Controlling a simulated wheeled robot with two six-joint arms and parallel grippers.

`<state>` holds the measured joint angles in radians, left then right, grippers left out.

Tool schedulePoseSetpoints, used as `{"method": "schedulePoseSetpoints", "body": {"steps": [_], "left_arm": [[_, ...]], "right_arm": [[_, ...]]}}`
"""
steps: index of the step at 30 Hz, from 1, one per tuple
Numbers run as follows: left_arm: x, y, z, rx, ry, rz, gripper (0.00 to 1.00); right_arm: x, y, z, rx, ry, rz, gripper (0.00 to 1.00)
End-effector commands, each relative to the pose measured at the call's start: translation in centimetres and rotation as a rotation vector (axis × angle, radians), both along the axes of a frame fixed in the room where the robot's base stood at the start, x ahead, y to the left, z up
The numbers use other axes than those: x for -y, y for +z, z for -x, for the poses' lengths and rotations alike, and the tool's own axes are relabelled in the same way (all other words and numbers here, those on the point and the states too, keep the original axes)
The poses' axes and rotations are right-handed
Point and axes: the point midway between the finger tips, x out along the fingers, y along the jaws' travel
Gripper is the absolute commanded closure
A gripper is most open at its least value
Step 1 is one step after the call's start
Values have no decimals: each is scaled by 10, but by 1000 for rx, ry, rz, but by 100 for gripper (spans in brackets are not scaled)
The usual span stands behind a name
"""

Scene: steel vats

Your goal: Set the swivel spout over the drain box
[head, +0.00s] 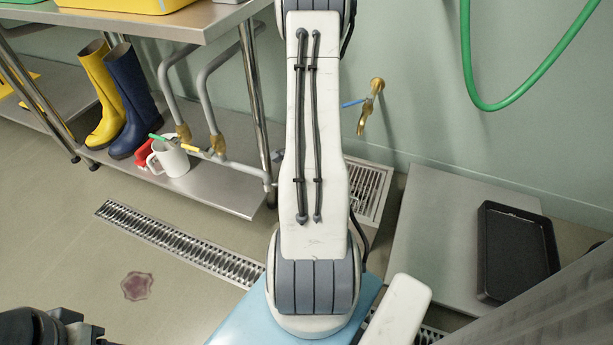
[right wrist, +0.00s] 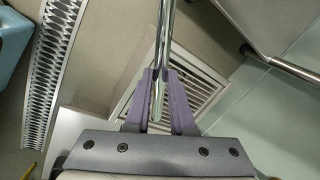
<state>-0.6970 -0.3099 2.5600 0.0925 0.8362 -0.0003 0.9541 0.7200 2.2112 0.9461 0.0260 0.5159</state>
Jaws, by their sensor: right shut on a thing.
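In the right wrist view my right gripper (right wrist: 160,78) has its purple fingers shut on a shiny metal tube, which looks like the swivel spout (right wrist: 165,35). The tube runs up out of the top of that view. A pale-framed slatted grate, which looks like the drain box (right wrist: 205,92), lies behind and below the fingers. In the head view the drain box (head: 373,186) is on the floor against the wall, partly covered by my arm. The spout and my right gripper cannot be made out there. Only a dark part of my left arm shows at lower left.
A steel table with a lower shelf (head: 228,190) stands at left, bearing boots (head: 128,95), a white mug (head: 170,158) and grey pipes. A brass tap (head: 372,100) and green hose (head: 510,100) are on the wall. A black tray (head: 515,250) lies at right. A channel grate (head: 180,243) crosses the floor.

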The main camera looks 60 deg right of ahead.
Motion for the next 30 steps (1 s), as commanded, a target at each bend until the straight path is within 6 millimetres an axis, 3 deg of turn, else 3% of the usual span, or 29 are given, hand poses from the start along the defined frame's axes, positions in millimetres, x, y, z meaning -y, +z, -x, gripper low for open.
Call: {"method": "schedulePoseSetpoints", "body": {"steps": [13,14,15,16,30], "left_arm": [[0,-1,0,0,0,0,50],[0,-1,0,0,0,0,50],[0,-1,0,0,0,0,50],[0,-1,0,0,0,0,50],[0,7,0,0,0,0,50]], "right_arm": [[-2,0,0,1,-6,-2,100],[-2,0,0,1,-6,-2,67],[-2,0,0,1,-6,-2,51],[-2,0,0,1,-6,-2,48],[-2,10,1,1,-7,0,48]]}}
